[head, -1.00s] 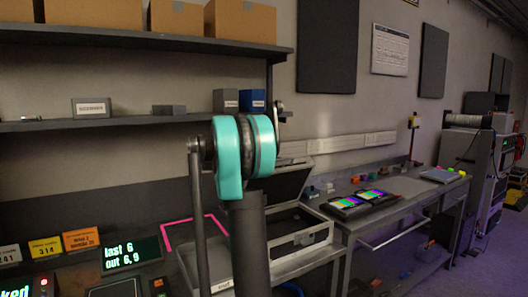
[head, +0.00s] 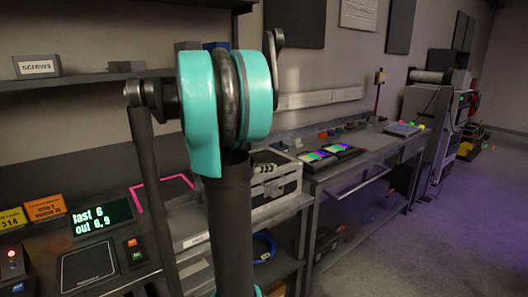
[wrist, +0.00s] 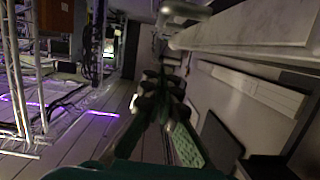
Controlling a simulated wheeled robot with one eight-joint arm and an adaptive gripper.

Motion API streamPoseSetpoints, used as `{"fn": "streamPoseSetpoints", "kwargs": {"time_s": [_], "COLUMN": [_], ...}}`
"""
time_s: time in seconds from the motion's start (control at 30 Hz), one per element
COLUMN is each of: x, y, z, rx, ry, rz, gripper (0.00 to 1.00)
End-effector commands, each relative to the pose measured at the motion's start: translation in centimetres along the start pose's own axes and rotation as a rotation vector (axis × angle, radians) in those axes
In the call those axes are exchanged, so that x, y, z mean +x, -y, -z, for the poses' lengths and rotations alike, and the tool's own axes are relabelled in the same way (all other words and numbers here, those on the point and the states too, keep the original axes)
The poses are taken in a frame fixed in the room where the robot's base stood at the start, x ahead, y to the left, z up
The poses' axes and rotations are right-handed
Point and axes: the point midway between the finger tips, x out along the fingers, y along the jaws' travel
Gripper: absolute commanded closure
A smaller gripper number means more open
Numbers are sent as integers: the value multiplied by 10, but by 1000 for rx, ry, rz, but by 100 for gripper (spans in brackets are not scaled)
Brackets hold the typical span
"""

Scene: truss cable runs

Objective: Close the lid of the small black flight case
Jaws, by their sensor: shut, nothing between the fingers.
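The small flight case (head: 277,187) stands on the bench to the right of my arm in the head view. It has pale grey sides with metal fittings and a dark top. The lid (head: 272,157) looks lowered onto the base. My arm hides its left part, so I cannot tell whether it is fully flush. My gripper (wrist: 163,82) shows in the wrist view with its dark fingers together and nothing between them. The gripper is not visible in the head view, and the case is not clear in the wrist view.
Two colour-screen devices (head: 328,155) lie on the bench to the right. A pink-framed area (head: 160,184) and a lit text display (head: 101,218) are at left. A shelf (head: 90,80) runs above. A blue cable coil (head: 264,247) sits below. The floor at right (head: 420,240) is open.

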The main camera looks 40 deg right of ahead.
Motion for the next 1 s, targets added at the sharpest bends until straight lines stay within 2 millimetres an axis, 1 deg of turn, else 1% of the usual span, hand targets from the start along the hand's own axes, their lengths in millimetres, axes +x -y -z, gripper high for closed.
{"fn": "streamPoseSetpoints", "kwargs": {"time_s": [0.03,0.2,0.4,0.67,1.0], "x": [2,8,11,13,13], "y": [-4,-10,-14,-16,-16], "z": [-8,-29,-44,-51,-53], "rx": [26,102,157,183,184], "ry": [0,0,0,2,5], "rz": [6,25,39,45,45], "gripper": [100,100,100,100,100]}}
